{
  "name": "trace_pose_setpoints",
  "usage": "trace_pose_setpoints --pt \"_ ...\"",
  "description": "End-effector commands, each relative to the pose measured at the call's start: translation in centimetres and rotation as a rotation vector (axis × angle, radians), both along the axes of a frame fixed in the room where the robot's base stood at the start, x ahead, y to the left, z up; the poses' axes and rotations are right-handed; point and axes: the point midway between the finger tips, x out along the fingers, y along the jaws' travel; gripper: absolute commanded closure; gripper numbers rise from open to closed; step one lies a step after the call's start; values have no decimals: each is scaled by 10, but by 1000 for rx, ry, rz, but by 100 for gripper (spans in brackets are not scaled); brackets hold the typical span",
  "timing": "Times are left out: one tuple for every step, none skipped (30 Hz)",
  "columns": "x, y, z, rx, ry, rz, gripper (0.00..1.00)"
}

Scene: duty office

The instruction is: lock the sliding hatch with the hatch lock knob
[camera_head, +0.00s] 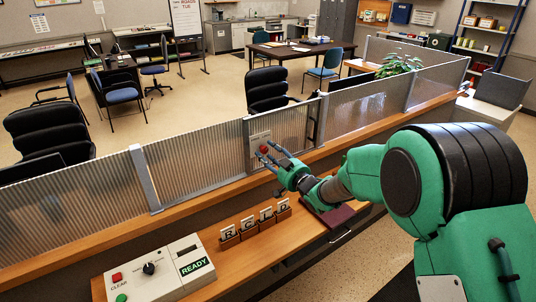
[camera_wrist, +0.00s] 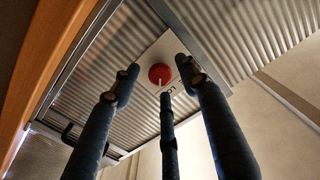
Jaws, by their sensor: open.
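The hatch lock knob (camera_head: 264,149) is red on a pale plate fixed to the ribbed translucent hatch panel (camera_head: 288,124). In the wrist view the red knob (camera_wrist: 160,74) has a pale pointer and sits on its plate (camera_wrist: 171,48), with small dark marks beside it. My gripper (camera_head: 266,155) is open, its fingers spread in front of the knob. In the wrist view the fingers of my gripper (camera_wrist: 159,81) frame the knob from either side and below. They look apart from it, but I cannot tell the exact gap.
A wooden counter (camera_head: 180,238) runs below the screen. On it are a control box (camera_head: 160,270) with a READY label, several lettered cards in holders (camera_head: 256,221), and a dark red book-like item (camera_head: 328,214). A dark handle (camera_wrist: 70,134) shows in the wrist view.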

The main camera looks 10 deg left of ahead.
Motion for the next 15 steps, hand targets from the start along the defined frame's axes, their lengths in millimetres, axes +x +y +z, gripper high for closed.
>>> trace_pose_setpoints --pt "-2 -3 0 0 0 -1 56" --pt "-4 -4 1 0 0 -1 56" --pt "-6 -7 0 0 0 -1 56" --pt "-8 -9 0 -1 1 -2 56" --pt "-11 -12 0 0 1 -2 56" --pt "-14 -15 0 0 1 -2 56" --pt "-16 -18 0 -1 1 -3 56" --pt "-20 -21 0 0 0 -2 56" --pt "-24 -25 0 0 0 -2 56" --pt "-27 -28 0 0 0 -1 56" --pt "-31 -31 0 -1 1 -1 56" --pt "-35 -36 0 -1 1 -2 56" --pt "-38 -40 0 -1 1 -2 56" --pt "-42 -43 0 -1 1 -2 56" --pt "-46 -48 0 0 0 -2 56"
